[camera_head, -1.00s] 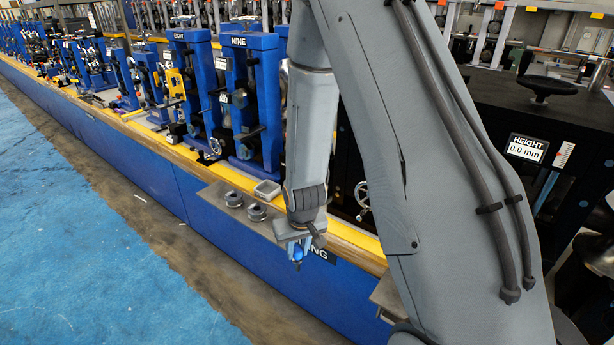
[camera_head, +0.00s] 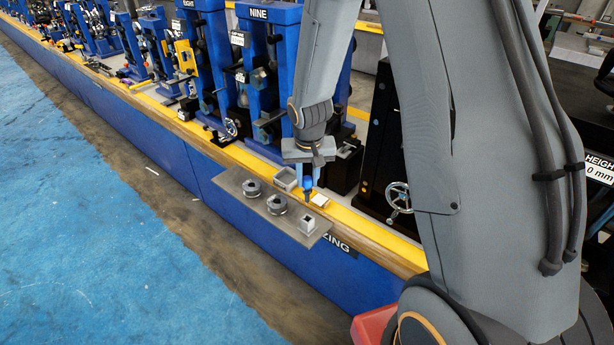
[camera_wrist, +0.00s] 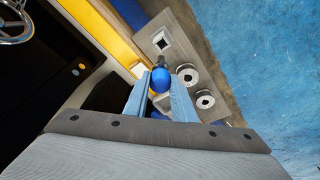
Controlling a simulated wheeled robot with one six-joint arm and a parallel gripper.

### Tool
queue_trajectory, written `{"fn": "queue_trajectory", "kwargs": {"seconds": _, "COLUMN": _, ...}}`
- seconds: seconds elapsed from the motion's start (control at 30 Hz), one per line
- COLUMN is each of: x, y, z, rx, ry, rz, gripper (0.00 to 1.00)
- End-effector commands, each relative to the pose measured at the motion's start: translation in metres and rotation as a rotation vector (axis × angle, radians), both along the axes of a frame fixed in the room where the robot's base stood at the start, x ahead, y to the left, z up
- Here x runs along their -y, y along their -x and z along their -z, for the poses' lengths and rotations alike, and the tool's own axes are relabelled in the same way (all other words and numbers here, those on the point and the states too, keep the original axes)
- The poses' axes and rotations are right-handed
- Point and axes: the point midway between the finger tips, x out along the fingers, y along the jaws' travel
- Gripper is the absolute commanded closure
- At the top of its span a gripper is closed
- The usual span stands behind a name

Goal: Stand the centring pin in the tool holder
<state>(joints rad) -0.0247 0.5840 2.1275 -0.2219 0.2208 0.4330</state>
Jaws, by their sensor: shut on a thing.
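My gripper (camera_head: 307,176) is shut on the centring pin (camera_head: 308,187), which has a blue handle and a dark tip pointing down. In the wrist view the pin's blue rounded end (camera_wrist: 160,80) sits between the two fingers (camera_wrist: 160,97). The tool holder (camera_head: 307,224), a small grey square socket with an open top, stands near the right end of a grey shelf plate (camera_head: 236,182). It also shows in the wrist view (camera_wrist: 162,42), ahead of the pin. The pin is above the bench edge, apart from the holder.
Two grey round rollers (camera_head: 252,188) (camera_head: 277,204) stand on the shelf left of the holder. Blue machine stands (camera_head: 262,80) rise behind; a handwheel (camera_head: 399,198) is at right.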

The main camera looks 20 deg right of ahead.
Motion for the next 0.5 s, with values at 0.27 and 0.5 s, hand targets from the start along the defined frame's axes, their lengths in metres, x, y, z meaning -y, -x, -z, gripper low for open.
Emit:
{"fn": "queue_trajectory", "kwargs": {"seconds": 0.27, "x": 0.001, "y": 0.0, "z": 0.008, "rx": 0.001, "ry": 0.0, "rz": 0.003, "gripper": 1.0}}
{"fn": "queue_trajectory", "kwargs": {"seconds": 0.5, "x": 0.002, "y": 0.0, "z": 0.03, "rx": 0.0, "ry": 0.0, "rz": 0.004, "gripper": 1.0}}
